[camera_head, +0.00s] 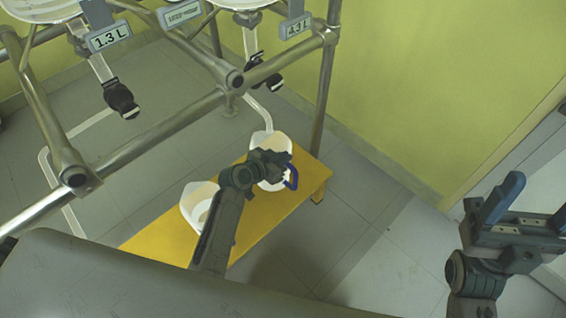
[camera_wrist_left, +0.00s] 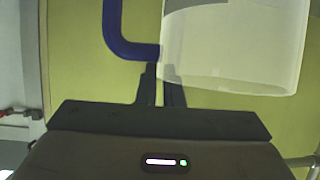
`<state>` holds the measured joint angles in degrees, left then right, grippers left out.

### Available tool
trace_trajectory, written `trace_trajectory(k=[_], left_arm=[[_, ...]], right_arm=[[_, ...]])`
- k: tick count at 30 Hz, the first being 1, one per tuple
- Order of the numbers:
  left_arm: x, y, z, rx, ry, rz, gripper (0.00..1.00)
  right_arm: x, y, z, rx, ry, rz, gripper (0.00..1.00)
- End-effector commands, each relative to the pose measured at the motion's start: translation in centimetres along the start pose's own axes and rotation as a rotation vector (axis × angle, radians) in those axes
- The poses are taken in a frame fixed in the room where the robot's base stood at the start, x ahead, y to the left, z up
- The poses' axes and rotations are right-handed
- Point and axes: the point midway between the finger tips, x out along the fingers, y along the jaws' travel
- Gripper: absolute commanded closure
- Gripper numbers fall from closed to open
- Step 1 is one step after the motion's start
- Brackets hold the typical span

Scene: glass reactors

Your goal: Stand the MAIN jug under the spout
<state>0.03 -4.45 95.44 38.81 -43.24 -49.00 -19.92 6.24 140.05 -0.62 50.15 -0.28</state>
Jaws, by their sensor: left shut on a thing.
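A whitish jug with a blue handle (camera_head: 273,143) stands at the far end of a yellow bench (camera_head: 300,190). My left gripper (camera_head: 284,166) is at its handle side and shut on the jug's handle. In the left wrist view the fingers (camera_wrist_left: 160,75) meet the lower blue handle (camera_wrist_left: 125,45) beside the translucent jug wall (camera_wrist_left: 235,45). No name shows on the jug. A thin bent spout tube (camera_head: 262,112) comes down from the right valve and ends at or over this jug; its tip is unclear. My right gripper (camera_head: 482,212) is open and empty, far right.
A second whitish jug (camera_head: 196,200) stands nearer on the bench, partly behind my left arm. Metal frame pipes (camera_head: 150,135) cross the left. Black valves (camera_head: 120,99) hang beneath vessels labelled 1.3 L (camera_head: 110,37) and 4.3 L (camera_head: 296,26). Floor right of the bench is clear.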

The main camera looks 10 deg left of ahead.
Motion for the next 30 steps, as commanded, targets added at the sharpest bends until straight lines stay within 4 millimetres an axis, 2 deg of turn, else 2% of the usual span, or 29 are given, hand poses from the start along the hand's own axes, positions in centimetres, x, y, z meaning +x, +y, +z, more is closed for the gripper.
trace_trajectory(k=[1, 3, 17, 18, 20, 21, 30], left_arm=[[0.5, -0.02, 1.05, 0.0, 0.001, 0.0, 1.0], [0.7, -0.02, 1.46, 0.0, 0.001, -0.001, 1.0], [0.88, -0.02, 1.82, 0.0, 0.001, -0.001, 1.0], [0.81, -0.01, 1.74, 0.0, 0.0, 0.0, 0.85], [0.81, -0.01, 1.73, 0.0, 0.0, 0.0, 0.74], [0.81, -0.01, 1.73, 0.0, 0.0, 0.0, 0.71], [0.68, 0.0, 1.47, 0.0, 0.0, 0.0, 0.71]], right_arm=[[-0.67, -0.06, 0.13, -0.002, 0.013, 0.004, 0.33], [-0.7, -0.03, 0.16, -0.003, 0.021, 0.009, 0.33], [-0.64, 0.0, 0.2, -0.004, 0.028, 0.012, 0.33], [-0.45, 0.02, 0.19, -0.004, 0.029, 0.013, 0.33], [-0.41, 0.02, 0.19, -0.004, 0.03, 0.012, 0.33], [-0.4, 0.02, 0.19, -0.004, 0.03, 0.012, 0.33], [-0.17, 0.05, 0.16, -0.004, 0.03, 0.013, 0.33]])
